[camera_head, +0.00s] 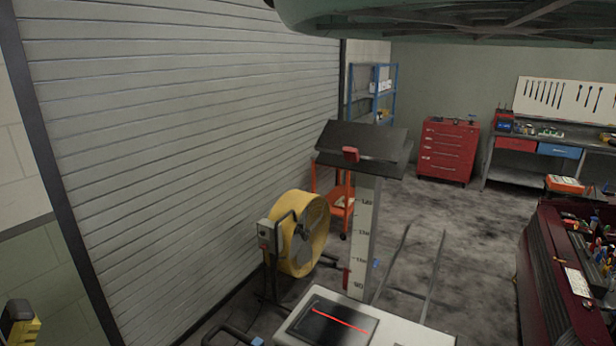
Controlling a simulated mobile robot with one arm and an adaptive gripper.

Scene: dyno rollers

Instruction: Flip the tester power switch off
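What looks like the tester stands at the lower middle. It has a white upright column (364,225) with a printed height scale, and a dark tilted top (362,145) with a small red part (350,154) on its front edge. In front of the column is a white housing (404,332) with a dark panel (335,322) crossed by a bright red line. The housing is cut off by the bottom edge. I cannot make out which part is the power switch. My gripper is not in view.
A yellow drum fan (299,234) stands left of the column, near the grey roller shutter (180,130). A dark red tool cart (562,285) is at the right. A red cabinet (446,151) and workbench (545,148) stand at the back. Grey floor (470,240) is open between.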

